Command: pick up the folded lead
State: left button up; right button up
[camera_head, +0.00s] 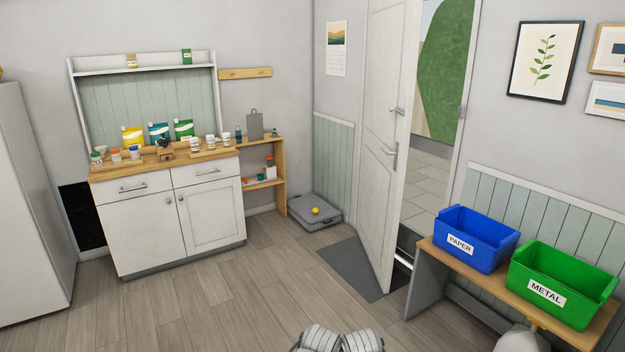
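I cannot make out the folded lead for certain in the head view. A small dark item (163,142) sits on a little wooden block on the cabinet's wooden top, too small to identify. Neither of my grippers can be made out. Two pale ribbed shapes at the bottom edge look like parts of my own body, with no fingers showing.
The white cabinet (170,214) holds jars and pouches. A low shelf (281,178) adjoins it. A bench (428,245) holds blue (476,257) and green bins (580,310). The middle floor is clear.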

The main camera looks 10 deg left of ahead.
aim_at(238, 135)
jog(key=i+j+u, duration=0.45)
jog(key=i+u, duration=0.2)
jog(key=i, duration=0.15)
jog(key=i+u, duration=0.35)
jog(key=i, duration=1.9)
jog(key=i+j+z, duration=0.25)
jog(key=i, duration=0.3)
jog(key=i+j+z, duration=0.25)
jog(key=i, duration=0.3)
jog(key=i+j+z, duration=0.25)
jog(key=i, duration=0.3)
jog(key=u, duration=0.3)
jog(key=i+l+u, duration=0.1)
jog(key=l+u, duration=0.3)
jog(key=i+l+u, duration=0.1)
jog(key=u, duration=0.3)
jog(key=l+u, duration=0.45)
jog(key=l, duration=1.8)
jog(key=i+l, duration=0.15)
jog(key=l, duration=0.2)
jog(key=i+l, duration=0.2)
jog(key=l, duration=0.15)
